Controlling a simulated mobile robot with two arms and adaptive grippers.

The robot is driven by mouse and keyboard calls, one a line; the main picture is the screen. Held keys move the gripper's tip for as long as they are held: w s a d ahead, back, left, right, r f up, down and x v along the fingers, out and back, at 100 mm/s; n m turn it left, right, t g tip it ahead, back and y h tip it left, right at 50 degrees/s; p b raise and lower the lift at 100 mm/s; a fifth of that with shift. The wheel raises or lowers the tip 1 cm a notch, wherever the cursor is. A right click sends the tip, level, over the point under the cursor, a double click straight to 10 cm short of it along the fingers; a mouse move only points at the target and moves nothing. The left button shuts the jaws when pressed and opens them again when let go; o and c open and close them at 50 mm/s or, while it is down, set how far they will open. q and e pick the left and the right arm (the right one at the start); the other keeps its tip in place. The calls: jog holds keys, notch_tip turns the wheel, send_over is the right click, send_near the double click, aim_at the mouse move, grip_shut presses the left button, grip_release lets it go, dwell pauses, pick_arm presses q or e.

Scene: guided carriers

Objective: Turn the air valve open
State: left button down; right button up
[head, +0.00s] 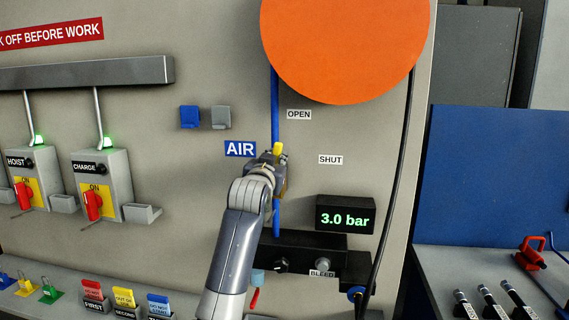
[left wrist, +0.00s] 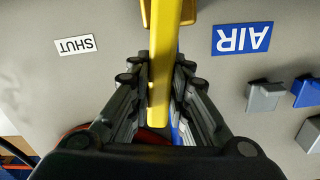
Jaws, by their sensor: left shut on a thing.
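The air valve's yellow lever (head: 278,148) shows at the blue pipe, right of the blue AIR label (head: 240,149). My left gripper (head: 271,162) is at the valve and hides most of it. In the left wrist view, which is upside down, the lever (left wrist: 160,85) runs between the two fingers of my gripper (left wrist: 161,70), which is shut on it. The lever seems to point up along the pipe, towards the OPEN label (head: 299,114). The SHUT label (head: 330,160) is to the right; it also shows in the left wrist view (left wrist: 75,46). My right gripper is not in view.
A display (head: 345,218) reads 3.0 bar. A blue pipe (head: 275,100) runs up beneath a large orange disc (head: 345,45). A black hose (head: 400,170) hangs at right. Switch boxes (head: 100,180) are at left, and tags (head: 125,300) are below.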

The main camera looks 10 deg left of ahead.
pick_arm(q)
jog(key=shift+a+n, duration=0.75)
jog(key=shift+n, duration=0.25)
jog(key=c, duration=1.5)
grip_release()
jog(key=shift+a, duration=0.15)
jog(key=s, duration=1.2)
